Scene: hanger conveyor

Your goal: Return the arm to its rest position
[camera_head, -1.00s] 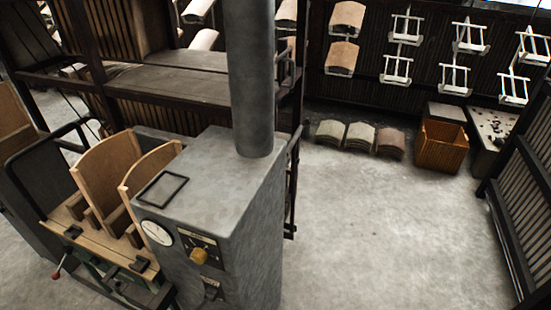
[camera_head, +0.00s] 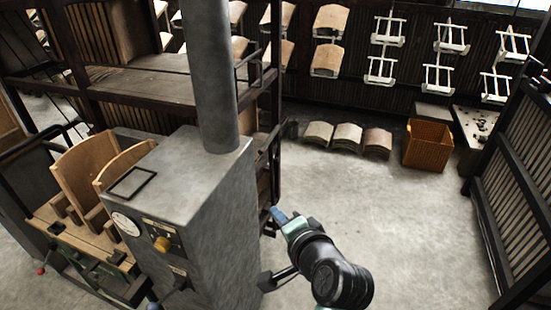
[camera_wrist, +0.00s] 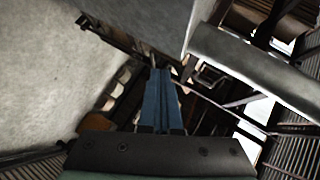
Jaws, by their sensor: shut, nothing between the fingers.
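My gripper (camera_head: 277,213) shows in the head view at the end of my dark arm, low and right of the grey machine cabinet (camera_head: 206,225). In the wrist view my gripper (camera_wrist: 161,72) has its two blue fingers side by side and closed. Nothing is between them. The fingers point past the cabinet, with open floor around the arm. From these views I cannot tell whether the fingertips touch anything, but a gap to the cabinet seems to show.
Wooden seat panels (camera_head: 90,170) stand on the bench at left. Stacked panels (camera_head: 347,136) and an orange crate (camera_head: 427,144) are at the back. Hangers (camera_head: 450,38) line the wall. A slatted rack (camera_head: 515,180) bounds the right. The middle floor (camera_head: 400,220) is clear.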

